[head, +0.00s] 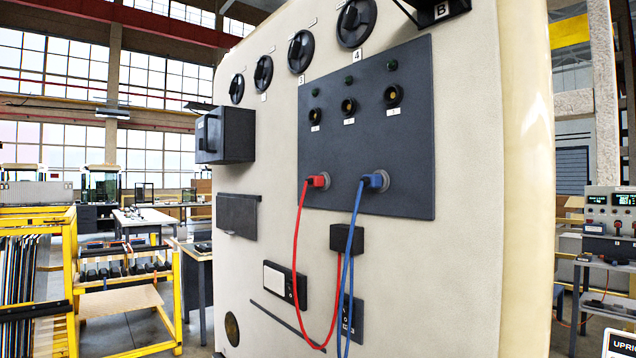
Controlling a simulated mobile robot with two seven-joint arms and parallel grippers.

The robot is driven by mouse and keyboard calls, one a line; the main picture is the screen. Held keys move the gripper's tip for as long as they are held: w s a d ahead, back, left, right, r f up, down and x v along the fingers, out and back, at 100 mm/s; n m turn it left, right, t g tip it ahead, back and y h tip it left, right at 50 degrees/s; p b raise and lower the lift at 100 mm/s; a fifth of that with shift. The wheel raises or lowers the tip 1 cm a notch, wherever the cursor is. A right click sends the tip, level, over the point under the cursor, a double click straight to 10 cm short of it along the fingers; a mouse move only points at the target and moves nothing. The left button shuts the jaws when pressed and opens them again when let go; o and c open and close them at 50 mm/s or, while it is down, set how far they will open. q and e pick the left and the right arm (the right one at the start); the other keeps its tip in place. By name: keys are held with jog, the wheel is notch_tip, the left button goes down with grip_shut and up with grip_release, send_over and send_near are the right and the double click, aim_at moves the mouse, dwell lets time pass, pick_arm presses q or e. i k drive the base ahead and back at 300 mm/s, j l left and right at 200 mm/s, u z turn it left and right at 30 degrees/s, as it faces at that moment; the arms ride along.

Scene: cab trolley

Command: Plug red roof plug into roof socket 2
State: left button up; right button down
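The red plug (318,181) sits in a round grey holder low on the dark panel (420,150). Its red cable (296,255) hangs down in a loop and rises towards a small black box (345,238). Above are three round black sockets with yellowish centres: a left one (315,116), a middle one (349,106) and a right one (393,96). All three look empty. The small labels under them are too small to read, so I cannot tell which is socket 2. Neither gripper is recognisable in the head view.
A blue plug (373,181) sits right of the red one, its blue cable (352,245) hanging close by. A black box (225,135) juts out at the cabinet's left. Black knobs (301,52) line the top. A yellow rack (130,275) stands left.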

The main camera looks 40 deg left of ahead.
aim_at(313, 181)
jog(key=i+j, duration=0.1)
jog(key=j, duration=0.25)
jog(key=i+j+z, duration=0.15)
jog(key=j, duration=0.6)
jog(key=i+j+z, duration=0.1)
jog(key=j, duration=0.3)
jog(key=i, duration=0.05)
